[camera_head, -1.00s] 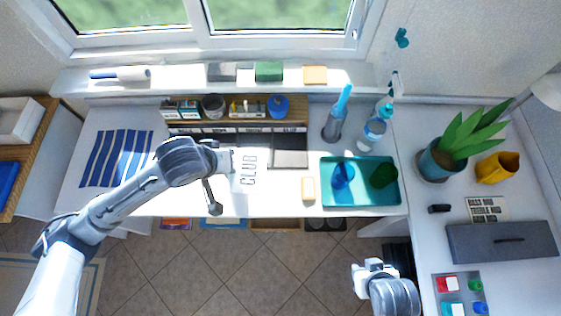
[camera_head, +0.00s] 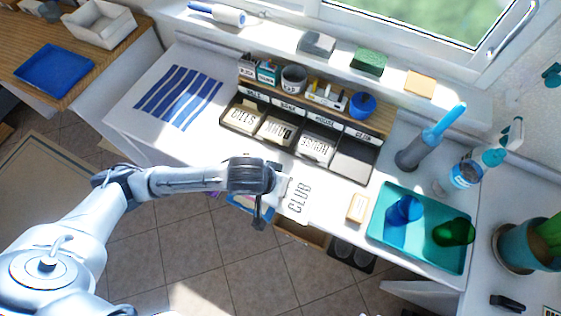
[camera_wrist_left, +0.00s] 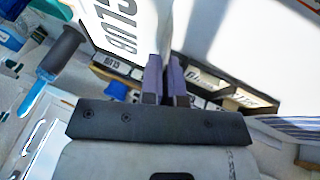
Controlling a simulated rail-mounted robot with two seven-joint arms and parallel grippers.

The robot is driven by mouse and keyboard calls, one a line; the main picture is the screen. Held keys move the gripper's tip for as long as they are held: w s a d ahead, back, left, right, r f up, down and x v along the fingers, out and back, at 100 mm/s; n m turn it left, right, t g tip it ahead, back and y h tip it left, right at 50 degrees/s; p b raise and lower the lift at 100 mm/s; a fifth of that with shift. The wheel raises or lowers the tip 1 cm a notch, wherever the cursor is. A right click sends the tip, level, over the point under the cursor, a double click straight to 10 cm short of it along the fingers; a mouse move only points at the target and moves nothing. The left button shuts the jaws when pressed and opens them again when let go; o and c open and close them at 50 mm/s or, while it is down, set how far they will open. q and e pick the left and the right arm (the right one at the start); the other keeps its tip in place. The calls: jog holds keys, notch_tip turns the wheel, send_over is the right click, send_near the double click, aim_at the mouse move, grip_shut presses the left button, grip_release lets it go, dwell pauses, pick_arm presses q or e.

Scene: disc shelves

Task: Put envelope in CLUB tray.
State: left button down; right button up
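My left gripper (camera_head: 278,187) is shut on the edge of a white envelope (camera_head: 299,198) marked CLUB. It holds the envelope in front of the dark letter organizer, apart from it in the head view. The left wrist view shows the two fingers (camera_wrist_left: 165,85) close together with the envelope (camera_wrist_left: 125,25) between them. The CLUB tray (camera_head: 353,160) is the rightmost compartment of the organizer and looks empty. The BILLS (camera_head: 243,116), BANK (camera_head: 275,130) and HOUSE (camera_head: 314,147) compartments hold envelopes. My right gripper is out of view.
A small tan block (camera_head: 357,208) lies between. A shelf above the compartments holds a blue pot (camera_head: 362,104) and other small items.

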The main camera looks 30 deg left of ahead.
pick_arm(q)
jog(key=w+a+f+b, duration=0.1)
jog(key=w+a+f, duration=0.1)
jog(key=w+a+f+b, duration=0.1)
jog(key=w+a+f, duration=0.1)
jog(key=a, duration=0.1)
jog(key=w+a+f+b, duration=0.1)
jog(key=w+a+f, duration=0.1)
jog(key=a, duration=0.1)
jog(key=shift+w+a+f+b, duration=0.15)
jog(key=shift+w+b, duration=0.15)
jog(key=shift+w, duration=0.05)
notch_tip(320, 180, down, 4)
jog(key=shift+f+b, duration=0.1)
jog(key=shift+b, duration=0.9)
jog(key=c, duration=1.8)
grip_release()
jog(key=o, duration=0.4)
jog(key=shift+o, duration=0.2)
